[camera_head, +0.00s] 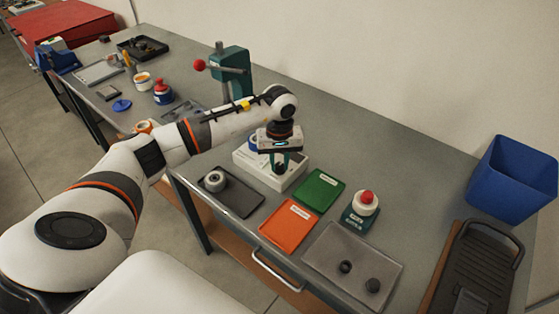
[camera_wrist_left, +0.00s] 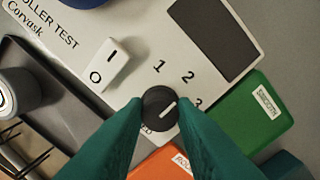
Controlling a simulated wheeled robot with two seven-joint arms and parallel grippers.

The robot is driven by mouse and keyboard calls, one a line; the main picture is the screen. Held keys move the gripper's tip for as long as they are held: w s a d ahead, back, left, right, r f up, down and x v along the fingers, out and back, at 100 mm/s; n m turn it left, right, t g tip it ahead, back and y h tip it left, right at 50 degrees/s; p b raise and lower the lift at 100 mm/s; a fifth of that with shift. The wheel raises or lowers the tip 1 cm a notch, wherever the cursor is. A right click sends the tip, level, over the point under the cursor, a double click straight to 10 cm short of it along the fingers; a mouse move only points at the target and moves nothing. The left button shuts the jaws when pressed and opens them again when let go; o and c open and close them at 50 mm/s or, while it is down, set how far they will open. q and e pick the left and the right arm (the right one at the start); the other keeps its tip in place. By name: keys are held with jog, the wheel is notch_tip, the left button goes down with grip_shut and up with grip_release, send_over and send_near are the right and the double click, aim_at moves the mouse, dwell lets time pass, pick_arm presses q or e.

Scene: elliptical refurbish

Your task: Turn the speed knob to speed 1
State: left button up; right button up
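The speed knob is a black round dial (camera_wrist_left: 160,108) with a white pointer line, on the white roller test box (camera_head: 252,168). The numbers 1, 2 and 3 are printed around it. The pointer aims to the upper right, away from the 1 and toward the side of 2 and 3. My left gripper (camera_head: 280,161) points down at the knob. In the left wrist view its green fingers (camera_wrist_left: 160,103) are apart, with their tips at the knob's two sides; contact cannot be told. A label below the knob is partly hidden by a finger. My right gripper is not in view.
A white rocker switch (camera_wrist_left: 105,64) marked I and O is beside the knob. A dark tray with a roller (camera_head: 215,181) lies left of the box. Green (camera_head: 318,191) and orange (camera_head: 288,226) plates and a red button unit (camera_head: 364,204) lie to the right.

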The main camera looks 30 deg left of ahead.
pick_arm(q)
jog(key=c, duration=0.4)
jog(key=shift+f+n+b, duration=0.1)
jog(key=shift+n+b, duration=1.15)
jog(key=shift+n, duration=0.25)
jog(key=n+b, duration=0.1)
jog(key=n, duration=0.2)
jog(key=shift+b, duration=0.4)
jog(key=shift+n+b, duration=0.5)
jog(key=shift+n, duration=1.1)
jog(key=o, duration=1)
